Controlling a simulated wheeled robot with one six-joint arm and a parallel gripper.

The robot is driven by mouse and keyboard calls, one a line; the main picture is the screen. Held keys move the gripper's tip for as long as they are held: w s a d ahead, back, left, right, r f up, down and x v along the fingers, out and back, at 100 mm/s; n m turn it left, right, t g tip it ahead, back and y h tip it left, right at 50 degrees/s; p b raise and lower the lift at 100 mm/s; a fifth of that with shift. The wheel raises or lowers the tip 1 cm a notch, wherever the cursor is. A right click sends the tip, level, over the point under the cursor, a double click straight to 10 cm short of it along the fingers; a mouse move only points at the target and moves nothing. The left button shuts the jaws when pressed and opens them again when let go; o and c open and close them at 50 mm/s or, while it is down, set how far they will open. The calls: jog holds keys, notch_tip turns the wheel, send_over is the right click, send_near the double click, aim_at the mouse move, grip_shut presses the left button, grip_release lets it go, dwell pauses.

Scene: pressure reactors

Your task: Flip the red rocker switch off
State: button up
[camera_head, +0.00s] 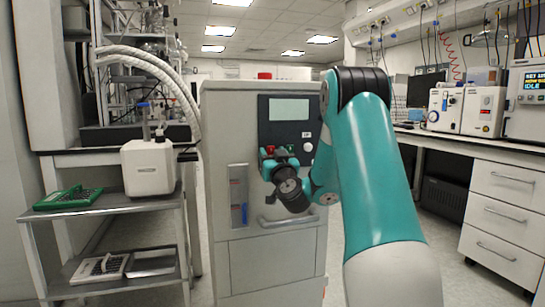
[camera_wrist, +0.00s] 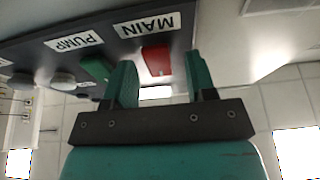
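The red rocker switch (camera_wrist: 157,60) sits on the dark control panel beside an upside-down "MAIN" label (camera_wrist: 147,26) in the wrist view. In the head view a small red patch of it (camera_head: 270,149) shows on the panel behind my gripper (camera_head: 279,154). My gripper is open and empty, with its two teal fingers apart. In the wrist view the gripper (camera_wrist: 162,83) faces the panel, with the red switch showing between the fingers. I cannot tell whether a finger touches the switch, or which way its rocker is tilted.
A green switch (camera_wrist: 97,68) by a "PUMP" label (camera_wrist: 74,42) is close to one finger. Grey knobs (camera_wrist: 62,82) lie farther left. The panel is on a grey cabinet (camera_head: 225,120) with a handle bar (camera_head: 288,221). A cart (camera_head: 130,203) stands left, a lab bench (camera_head: 480,146) right.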

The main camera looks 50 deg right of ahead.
jog(key=shift+s+a+f+b, duration=0.1)
jog(key=shift+s+f+b, duration=0.1)
jog(key=shift+b, duration=0.15)
jog(key=b+v, duration=1.5)
jog(key=v, duration=0.1)
jog(key=shift+s+a, duration=0.2)
jog(key=shift+s, duration=0.15)
